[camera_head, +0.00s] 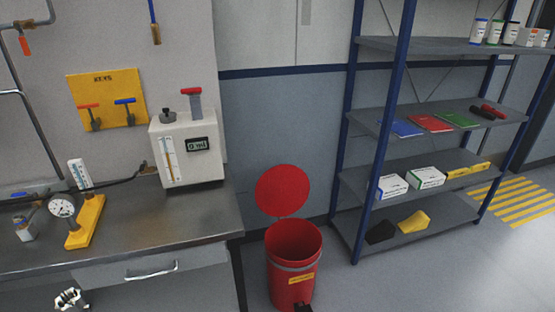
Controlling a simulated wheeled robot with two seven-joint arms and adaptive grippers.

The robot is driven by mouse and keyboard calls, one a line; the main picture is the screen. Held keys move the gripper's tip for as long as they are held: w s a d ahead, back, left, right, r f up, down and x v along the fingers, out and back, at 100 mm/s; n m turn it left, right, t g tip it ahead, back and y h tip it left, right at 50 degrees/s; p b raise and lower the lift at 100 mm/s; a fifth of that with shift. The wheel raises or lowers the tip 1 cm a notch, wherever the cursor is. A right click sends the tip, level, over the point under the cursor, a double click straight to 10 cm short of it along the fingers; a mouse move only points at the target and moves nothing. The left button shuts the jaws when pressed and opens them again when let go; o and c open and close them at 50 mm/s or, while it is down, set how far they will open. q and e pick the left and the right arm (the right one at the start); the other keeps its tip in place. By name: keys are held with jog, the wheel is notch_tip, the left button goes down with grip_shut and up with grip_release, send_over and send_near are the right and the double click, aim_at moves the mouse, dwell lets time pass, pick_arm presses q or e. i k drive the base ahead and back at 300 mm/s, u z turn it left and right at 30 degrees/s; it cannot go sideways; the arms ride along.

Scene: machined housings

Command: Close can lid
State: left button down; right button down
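A red can (291,270) stands on the floor right of the workbench, with a grey band and a yellow label on its side. Its round red lid (283,190) is open, standing up behind the rim, so the can's mouth is uncovered. A small dark part shows at the can's front foot, cut off by the picture's lower edge; I cannot tell what it is. My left gripper (71,299) shows at the lower left edge, in front of the bench drawer and well left of the can. Its finger opening is unclear. My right gripper is not seen.
The metal workbench (150,222) at the left carries a white instrument box (187,150) and a gauge (62,207). A blue-post shelf rack (410,182) stands right of the can. Floor at the lower right is clear.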

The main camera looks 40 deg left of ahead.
aim_at(282, 190)
jog(key=u, duration=0.4)
jog(key=i, duration=1)
jog(key=u, duration=1.45)
jog(key=i, duration=0.75)
jog(key=u, duration=0.75)
